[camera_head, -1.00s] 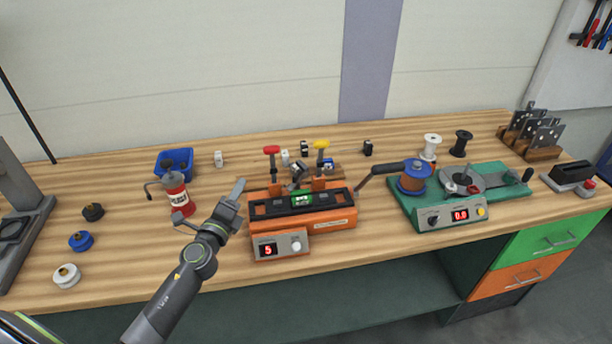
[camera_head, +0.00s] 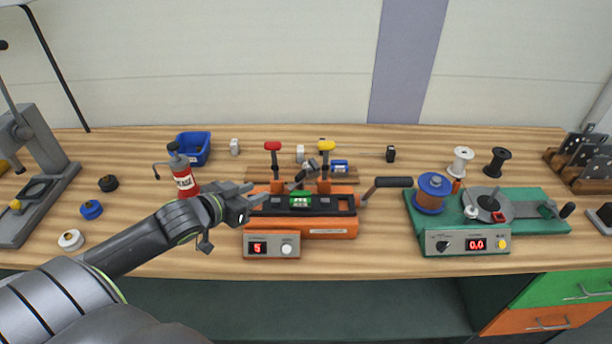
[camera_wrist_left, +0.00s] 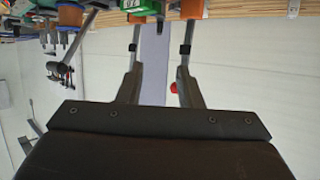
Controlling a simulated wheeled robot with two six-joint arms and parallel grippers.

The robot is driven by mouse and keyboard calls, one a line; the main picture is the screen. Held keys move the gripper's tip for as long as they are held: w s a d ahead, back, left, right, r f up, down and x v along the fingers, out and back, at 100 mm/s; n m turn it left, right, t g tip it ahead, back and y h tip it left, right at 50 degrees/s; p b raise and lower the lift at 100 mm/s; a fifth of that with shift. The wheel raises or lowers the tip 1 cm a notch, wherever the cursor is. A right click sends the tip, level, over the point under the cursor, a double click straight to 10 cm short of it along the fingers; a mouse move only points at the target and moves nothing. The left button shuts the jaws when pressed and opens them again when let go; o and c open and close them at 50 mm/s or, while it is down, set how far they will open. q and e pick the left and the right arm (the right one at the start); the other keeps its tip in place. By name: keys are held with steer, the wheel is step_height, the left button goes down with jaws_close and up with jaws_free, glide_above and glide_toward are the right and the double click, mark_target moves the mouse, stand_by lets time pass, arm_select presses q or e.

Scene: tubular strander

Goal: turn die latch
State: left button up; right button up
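The orange machine (camera_head: 330,230) stands mid-bench with a red-topped lever (camera_head: 272,146) and a yellow-topped lever (camera_head: 326,145) upright at its back. I cannot tell which part is the die latch. My left gripper (camera_head: 252,193) is at the machine's left end, in front of and below the red-topped lever. Its fingers are apart with nothing between them. In the left wrist view, the left gripper (camera_wrist_left: 160,25) is also open. A small red knob (camera_wrist_left: 174,87) shows beyond the right-hand finger, which partly hides it. My right gripper is not in view.
A black crank handle (camera_head: 392,182) sticks out at the machine's right. A red bottle (camera_head: 184,182) stands close behind my left wrist. A green device (camera_head: 545,205) with a blue spool (camera_head: 431,188) is at right. Bench space in front of the machine is clear.

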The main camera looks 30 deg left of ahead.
mark_target(296, 177)
arm_select(q)
steer(key=x, duration=1.7)
steer(key=shift+f, duration=0.2)
steer(key=shift+c, duration=0.2)
jaws_close()
